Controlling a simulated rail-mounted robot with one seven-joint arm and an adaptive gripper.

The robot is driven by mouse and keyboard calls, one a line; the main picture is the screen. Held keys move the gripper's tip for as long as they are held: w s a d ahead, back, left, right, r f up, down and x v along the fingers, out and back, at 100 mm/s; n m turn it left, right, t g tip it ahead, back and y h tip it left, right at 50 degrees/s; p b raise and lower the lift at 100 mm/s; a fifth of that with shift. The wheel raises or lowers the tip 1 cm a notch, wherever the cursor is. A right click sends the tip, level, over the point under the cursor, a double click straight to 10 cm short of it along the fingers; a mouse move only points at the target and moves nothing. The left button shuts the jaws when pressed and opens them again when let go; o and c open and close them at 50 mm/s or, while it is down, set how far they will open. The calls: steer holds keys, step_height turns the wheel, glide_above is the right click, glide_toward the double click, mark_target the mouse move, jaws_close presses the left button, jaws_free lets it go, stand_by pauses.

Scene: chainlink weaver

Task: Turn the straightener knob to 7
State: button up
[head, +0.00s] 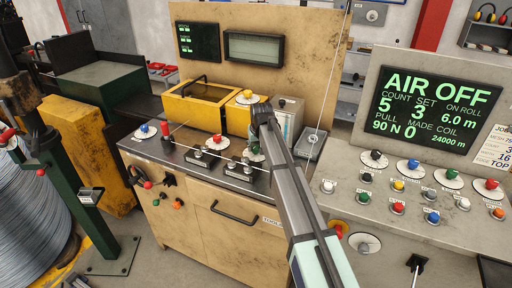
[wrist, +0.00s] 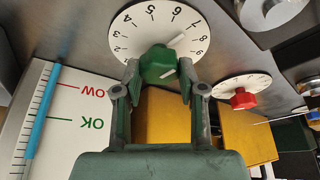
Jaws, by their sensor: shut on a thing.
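A green knob (wrist: 158,64) sits on a round white dial (wrist: 124,30) with numbers around its rim. My gripper (wrist: 158,72) is shut on this knob, with one finger on each side. A white pointer by the knob aims toward the upper right of the dial, near the 7; the exact reading is hard to tell. In the head view my gripper (head: 256,146) reaches down onto the steel top of the machine, and the arm and fingers hide most of the knob. The knob's name label cannot be read.
A red knob on another dial (wrist: 240,90) stands close to the right in the wrist view. A white OK/LOW gauge plate (wrist: 78,110) is at the left. Yellow boxes (head: 200,102) stand behind the steel top. A control panel (head: 430,110) reading AIR OFF stands at the right.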

steer(key=shift+m, duration=0.3)
steer(key=o, duration=1.1)
steer(key=shift+f, duration=0.1)
steer(key=shift+o, duration=0.2)
steer(key=v, duration=1.2)
steer(key=shift+a, duration=0.1)
